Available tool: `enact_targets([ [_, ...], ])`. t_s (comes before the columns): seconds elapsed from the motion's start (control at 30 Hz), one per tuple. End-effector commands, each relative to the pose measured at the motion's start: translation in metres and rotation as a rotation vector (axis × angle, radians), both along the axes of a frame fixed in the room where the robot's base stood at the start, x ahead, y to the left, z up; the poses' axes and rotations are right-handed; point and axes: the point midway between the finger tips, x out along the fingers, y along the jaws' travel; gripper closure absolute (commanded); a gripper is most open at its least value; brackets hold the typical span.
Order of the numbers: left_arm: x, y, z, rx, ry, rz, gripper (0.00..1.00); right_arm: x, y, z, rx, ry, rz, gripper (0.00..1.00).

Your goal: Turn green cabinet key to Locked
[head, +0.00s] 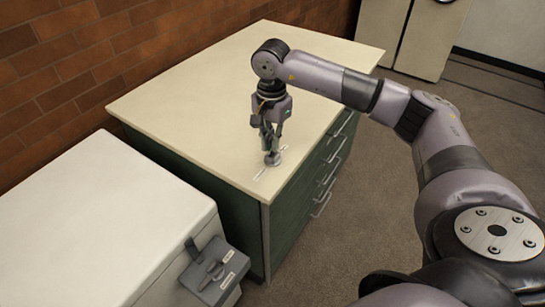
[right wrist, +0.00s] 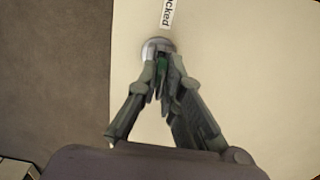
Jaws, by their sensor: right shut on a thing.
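The green cabinet (head: 235,187) has a cream top with a round metal lock (head: 272,160) near its front corner. My right gripper (head: 271,148) points down over this lock. In the right wrist view its fingers (right wrist: 160,80) are shut on the green key (right wrist: 162,62), which is mostly hidden between the fingertips. The lock's silver rim (right wrist: 150,47) shows just beyond them. A white label (right wrist: 168,13) ending in "cked" lies beside the lock, its start cut off by the frame edge. The key's exact angle is hard to tell. My left gripper is not in view.
A white box-like unit (head: 110,215) with a grey labelled latch (head: 213,268) stands at the left front. A brick wall (head: 100,55) runs behind. The rest of the cabinet top is clear. Drawer handles (head: 330,165) stick out on the cabinet's right face.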

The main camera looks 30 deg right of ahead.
Motion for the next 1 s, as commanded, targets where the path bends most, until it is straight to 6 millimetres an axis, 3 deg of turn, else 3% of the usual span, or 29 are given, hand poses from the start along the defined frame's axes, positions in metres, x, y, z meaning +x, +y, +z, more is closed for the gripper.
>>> enact_targets([
  [0.13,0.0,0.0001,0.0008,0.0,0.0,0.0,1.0,0.0001,-0.0001,0.0003,0.0,0.0,-0.095,1.0],
  [0.5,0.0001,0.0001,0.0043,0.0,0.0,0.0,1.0,0.0012,-0.0006,0.0007,0.0,-0.001,-0.554,1.0],
  [0.87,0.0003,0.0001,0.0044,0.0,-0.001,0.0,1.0,0.0011,-0.0007,0.0003,0.0,-0.001,-0.605,1.0],
  [1.0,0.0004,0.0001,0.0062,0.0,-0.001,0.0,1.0,0.0011,-0.001,0.0006,0.0,-0.001,-0.709,1.0],
])
